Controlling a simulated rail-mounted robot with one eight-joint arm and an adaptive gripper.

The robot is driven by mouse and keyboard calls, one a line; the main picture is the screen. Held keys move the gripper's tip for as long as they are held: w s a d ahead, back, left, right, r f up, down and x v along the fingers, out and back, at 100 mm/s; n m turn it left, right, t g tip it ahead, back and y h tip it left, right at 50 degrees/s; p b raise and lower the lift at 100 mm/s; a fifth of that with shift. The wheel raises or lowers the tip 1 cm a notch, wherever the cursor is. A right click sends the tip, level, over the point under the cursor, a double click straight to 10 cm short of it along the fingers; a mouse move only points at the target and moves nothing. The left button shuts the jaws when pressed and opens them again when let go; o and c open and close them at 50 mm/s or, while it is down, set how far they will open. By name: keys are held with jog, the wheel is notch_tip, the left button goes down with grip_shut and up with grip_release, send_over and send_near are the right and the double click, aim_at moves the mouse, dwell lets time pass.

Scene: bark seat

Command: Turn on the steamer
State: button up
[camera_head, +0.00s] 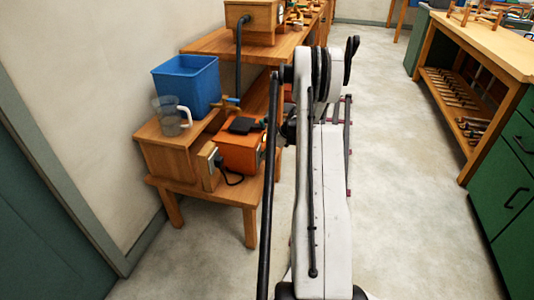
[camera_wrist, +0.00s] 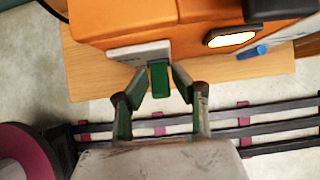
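The steamer appears to be the orange box (camera_head: 240,155) on the low wooden bench in the head view. In the wrist view the orange body (camera_wrist: 120,17) fills the top, with a pale plate (camera_wrist: 125,52) on its near face and a bright white oval with a dark rim (camera_wrist: 232,40) to the right. My gripper (camera_wrist: 159,80) is in front of the pale plate. I cannot tell whether the tips touch the plate. In the head view my arm hides the gripper.
A blue bin (camera_head: 187,83) and a clear jug (camera_head: 172,116) stand beside the orange box on the wooden bench (camera_head: 215,193). A small blue item (camera_wrist: 253,52) lies near the oval. A green-drawered workbench (camera_head: 515,130) stands right. The floor (camera_head: 410,220) between is clear.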

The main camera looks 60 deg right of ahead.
jog(key=shift+o, duration=1)
jog(key=v, duration=1.2)
